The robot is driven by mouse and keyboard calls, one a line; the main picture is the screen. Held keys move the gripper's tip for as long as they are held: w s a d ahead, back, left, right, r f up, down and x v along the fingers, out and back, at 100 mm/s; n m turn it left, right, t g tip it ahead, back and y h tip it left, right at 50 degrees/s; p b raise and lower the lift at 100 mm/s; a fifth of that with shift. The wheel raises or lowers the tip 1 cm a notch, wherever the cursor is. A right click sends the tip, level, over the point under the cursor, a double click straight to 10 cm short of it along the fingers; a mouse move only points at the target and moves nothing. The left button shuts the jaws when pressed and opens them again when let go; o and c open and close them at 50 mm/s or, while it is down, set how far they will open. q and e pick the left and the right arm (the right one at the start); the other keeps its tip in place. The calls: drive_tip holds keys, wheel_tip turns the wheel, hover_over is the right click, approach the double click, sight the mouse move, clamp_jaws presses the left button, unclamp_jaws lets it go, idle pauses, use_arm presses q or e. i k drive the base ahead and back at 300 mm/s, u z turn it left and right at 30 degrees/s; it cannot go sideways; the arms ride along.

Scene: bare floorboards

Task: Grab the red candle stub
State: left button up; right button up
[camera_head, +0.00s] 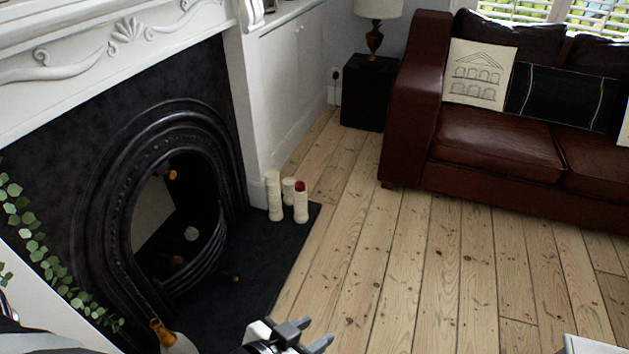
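My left gripper (309,335) is at the bottom edge of the head view, well nearer to me than the candles. Its two grey fingers are apart, with nothing seen between them.
Two other pale candles (273,196) (288,190) stand close to the red-topped one. A bottle (176,342) with a gold neck is left of my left gripper. The black fireplace (190,125) is on the left, a brown leather sofa (495,143) at the back right. The floorboards (420,270) between are clear.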

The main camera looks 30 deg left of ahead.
sight(300, 186)
drive_tip(key=i, duration=3.25)
drive_tip(key=u, duration=3)
drive_tip(key=i, duration=0.5)
drive_tip(key=u, duration=0.15)
